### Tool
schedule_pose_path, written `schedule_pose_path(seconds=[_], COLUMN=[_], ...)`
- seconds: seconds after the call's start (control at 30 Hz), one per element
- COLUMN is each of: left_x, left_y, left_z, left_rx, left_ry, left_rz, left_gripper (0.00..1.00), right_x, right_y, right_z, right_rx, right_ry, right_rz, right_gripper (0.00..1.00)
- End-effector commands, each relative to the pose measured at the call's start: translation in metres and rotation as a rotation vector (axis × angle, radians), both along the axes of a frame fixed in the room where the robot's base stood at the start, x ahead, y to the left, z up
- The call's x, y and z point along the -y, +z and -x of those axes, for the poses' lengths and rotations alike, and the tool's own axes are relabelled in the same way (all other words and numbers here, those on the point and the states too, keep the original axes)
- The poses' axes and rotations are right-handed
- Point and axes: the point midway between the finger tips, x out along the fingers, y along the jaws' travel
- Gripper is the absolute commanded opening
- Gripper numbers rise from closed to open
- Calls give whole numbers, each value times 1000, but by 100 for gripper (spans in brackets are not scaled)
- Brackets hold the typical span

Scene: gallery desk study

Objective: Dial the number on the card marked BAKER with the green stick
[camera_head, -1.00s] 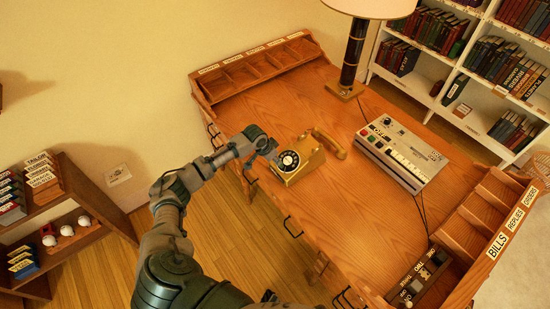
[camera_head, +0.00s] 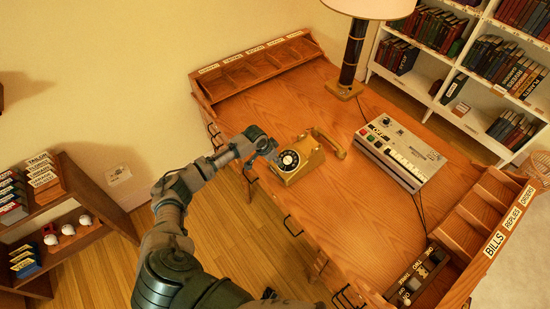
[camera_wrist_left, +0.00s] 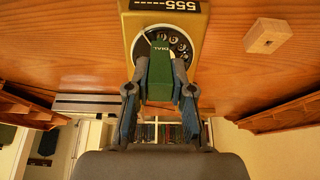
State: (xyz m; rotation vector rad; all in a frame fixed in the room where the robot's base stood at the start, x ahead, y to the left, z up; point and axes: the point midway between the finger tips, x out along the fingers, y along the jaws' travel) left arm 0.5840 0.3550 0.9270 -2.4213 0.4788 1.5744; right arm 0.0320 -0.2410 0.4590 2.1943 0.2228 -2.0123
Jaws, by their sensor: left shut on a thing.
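A yellow rotary telephone (camera_head: 300,170) stands on the desk, its handset (camera_head: 330,143) lying at its far right side. In the left wrist view, the phone (camera_wrist_left: 195,34) carries a black "555" label and a black-and-white dial (camera_wrist_left: 178,40). My left gripper (camera_wrist_left: 160,88) is shut on the green stick (camera_wrist_left: 160,70), whose far end overlaps the dial; I cannot tell if it sits in a finger hole. In the head view, my left gripper (camera_head: 268,150) is at the phone's left side and hides the stick. No card reading BAKER is legible. My right gripper is out of view.
The desk (camera_head: 345,215) has clear wood in front of the phone. Labelled pigeonholes (camera_head: 260,68) line the back left edge.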

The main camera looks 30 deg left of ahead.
Motion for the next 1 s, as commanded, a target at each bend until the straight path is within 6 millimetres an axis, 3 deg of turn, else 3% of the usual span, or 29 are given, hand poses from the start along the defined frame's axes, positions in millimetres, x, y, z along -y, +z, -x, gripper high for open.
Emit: schedule_pose_path(seconds=[1.0], left_x=[-4], left_y=[-11], left_z=[-5], left_rx=[0], left_ry=[2], left_rz=[1], left_gripper=[0], right_x=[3], right_y=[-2], right_z=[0], right_rx=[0], right_ry=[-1], right_rz=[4], right_gripper=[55])
